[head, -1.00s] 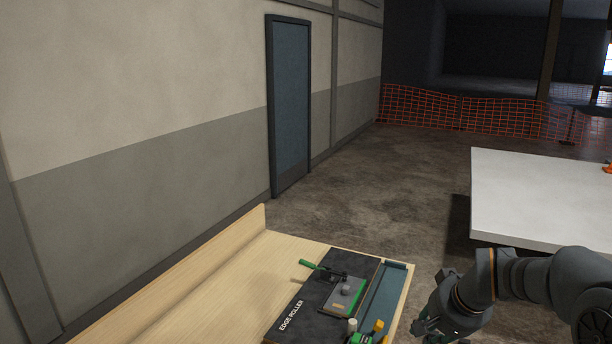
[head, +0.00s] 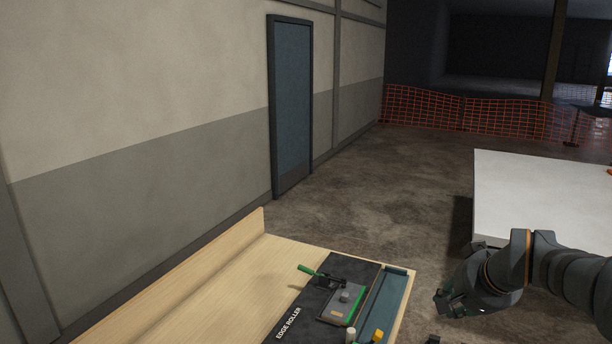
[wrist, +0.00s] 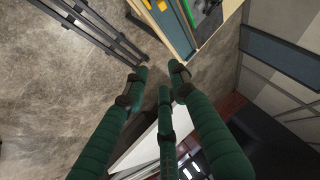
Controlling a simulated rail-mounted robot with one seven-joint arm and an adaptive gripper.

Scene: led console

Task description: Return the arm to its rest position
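My arm reaches in from the right edge of the head view. My gripper (head: 447,303) hangs over the floor, right of the wooden workbench (head: 222,292) and apart from it. In the wrist view my gripper (wrist: 158,84) shows three green padded fingers with their tips spread apart. Nothing is between them, so it is open and empty. The edge roller station (head: 310,310) lies on the bench, with a dark board, a green-handled lever (head: 312,271) and a blue-grey strip (head: 387,302) along its right side.
A white table (head: 540,190) stands behind my arm at the right. Orange barrier netting (head: 450,110) runs across the back. A blue door (head: 291,105) is in the left wall. Bare concrete floor (head: 370,190) lies open between bench, wall and table. Dark rails (wrist: 100,30) show in the wrist view.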

